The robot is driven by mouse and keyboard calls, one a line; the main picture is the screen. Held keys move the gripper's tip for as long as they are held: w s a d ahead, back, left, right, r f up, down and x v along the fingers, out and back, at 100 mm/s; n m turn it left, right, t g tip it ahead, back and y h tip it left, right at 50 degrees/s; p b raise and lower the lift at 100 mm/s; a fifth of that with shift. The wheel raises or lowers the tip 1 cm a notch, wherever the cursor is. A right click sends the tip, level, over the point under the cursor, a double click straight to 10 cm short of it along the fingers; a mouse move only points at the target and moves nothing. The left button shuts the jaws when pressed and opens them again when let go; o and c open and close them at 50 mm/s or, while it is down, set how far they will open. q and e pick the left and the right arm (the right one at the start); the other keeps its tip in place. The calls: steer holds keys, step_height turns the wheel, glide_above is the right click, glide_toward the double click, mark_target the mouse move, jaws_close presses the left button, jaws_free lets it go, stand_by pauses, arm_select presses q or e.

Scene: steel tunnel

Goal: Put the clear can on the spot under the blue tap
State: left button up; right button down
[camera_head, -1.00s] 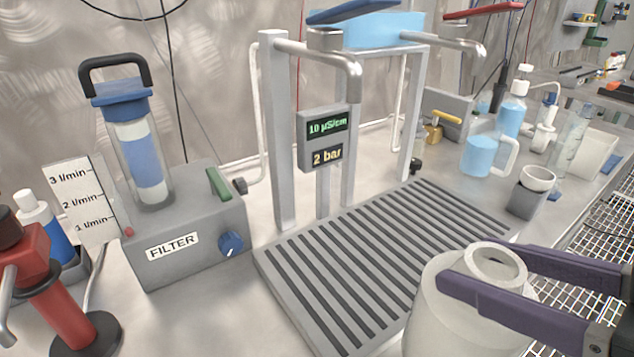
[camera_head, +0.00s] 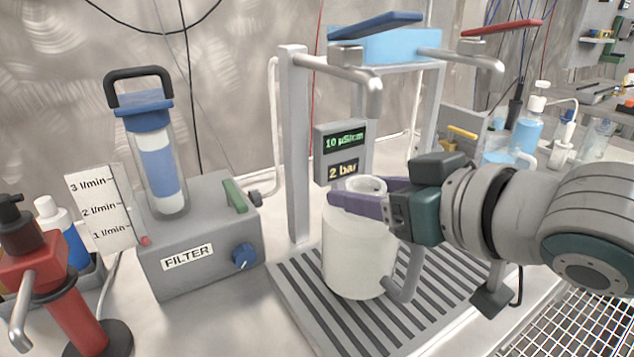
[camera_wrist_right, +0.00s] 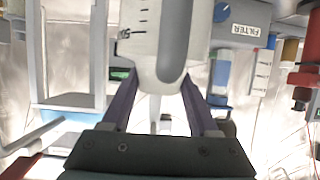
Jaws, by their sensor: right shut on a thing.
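The clear can (camera_head: 358,255) is a whitish, translucent vessel with a handle at its lower right. It is upright at the left part of the slatted drip tray (camera_head: 310,318), in front of the blue-levered tap (camera_head: 362,72). My right gripper (camera_head: 365,200) is shut on the can near its top. I cannot tell whether the can's bottom touches the slats. In the right wrist view the can (camera_wrist_right: 160,40) is between the two fingers. The spot under the tap is hidden by the can and gripper. My left gripper is not in view.
The grey filter box (camera_head: 200,225) with its blue knob stands left of the tray. A display panel (camera_head: 343,155) hangs behind the can. A red-levered tap (camera_head: 480,52) is to the right. A red pump bottle (camera_head: 65,300) stands at front left.

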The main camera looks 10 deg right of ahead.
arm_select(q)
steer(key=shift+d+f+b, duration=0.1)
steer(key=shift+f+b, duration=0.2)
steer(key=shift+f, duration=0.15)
arm_select(e)
steer(key=shift+f, duration=1.5)
steer(key=shift+c, duration=0.7)
jaws_free()
steer(key=shift+f, duration=0.1)
steer(key=shift+s, duration=0.25)
steer(key=p+v, duration=0.2)
steer(key=v, duration=0.9)
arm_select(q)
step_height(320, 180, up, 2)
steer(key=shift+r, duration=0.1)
arm_select(e)
steer(key=s+d+f+m+g+h, duration=0.1)
steer(key=s+f+g, duration=0.3)
steer(key=s, duration=0.4)
steer(key=s+f+m+g+h, duration=0.1)
steer(key=s+f+g+h, duration=0.2)
steer(key=s+g, duration=0.2)
steer(key=s, duration=0.3)
steer(key=shift+d+f, duration=0.4)
